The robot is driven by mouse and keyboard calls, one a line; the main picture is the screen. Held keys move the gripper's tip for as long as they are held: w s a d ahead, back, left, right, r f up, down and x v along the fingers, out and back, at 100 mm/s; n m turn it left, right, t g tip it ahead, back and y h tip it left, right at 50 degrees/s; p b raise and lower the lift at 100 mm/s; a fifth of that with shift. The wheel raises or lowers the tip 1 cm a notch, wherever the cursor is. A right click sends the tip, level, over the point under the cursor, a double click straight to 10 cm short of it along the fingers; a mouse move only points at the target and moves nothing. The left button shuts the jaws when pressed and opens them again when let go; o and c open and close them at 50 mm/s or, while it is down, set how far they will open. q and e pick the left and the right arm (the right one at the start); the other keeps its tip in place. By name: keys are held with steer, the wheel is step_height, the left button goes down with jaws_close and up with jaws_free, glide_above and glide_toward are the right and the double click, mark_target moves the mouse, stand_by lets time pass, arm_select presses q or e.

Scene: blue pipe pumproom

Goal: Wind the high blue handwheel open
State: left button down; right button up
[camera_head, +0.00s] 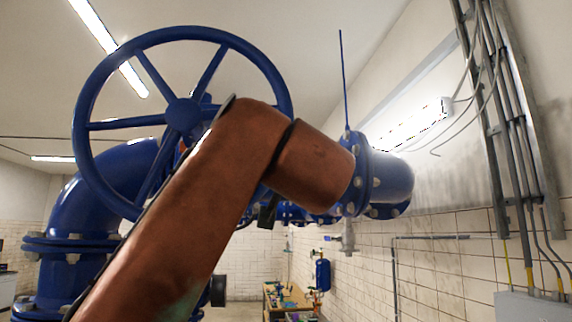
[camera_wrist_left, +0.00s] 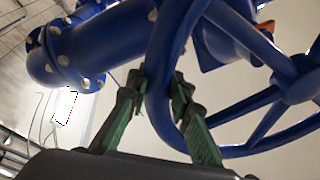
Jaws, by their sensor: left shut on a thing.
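The large blue handwheel (camera_head: 88,127) stands high at the upper left of the head view, with several spokes running to a round hub. My copper-coloured left arm crosses in front of its lower right part and hides some of the rim. In the left wrist view, the handwheel's rim (camera_wrist_left: 160,50) passes between the two dark, green-sided fingers of my left gripper (camera_wrist_left: 158,90), one on each side. The gripper is shut on the rim. In the head view my arm hides the grip. My right gripper is in neither view.
Thick blue flanged pipes (camera_head: 75,205) stand behind the wheel at left, and a blue flanged pipe end (camera_head: 390,178) lies right of my arm. Grey conduits (camera_head: 497,130) run down the right wall. A wooden bench (camera_head: 285,300) stands far back.

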arm_select(q)
steer(key=shift+d+r, duration=0.2)
steer(key=shift+r, duration=0.15)
stand_by(0.3)
steer(key=c, duration=1.7)
jaws_free()
steer(key=shift+c, duration=0.2)
steer(key=shift+n, duration=0.3)
steer(key=shift+f, duration=0.15)
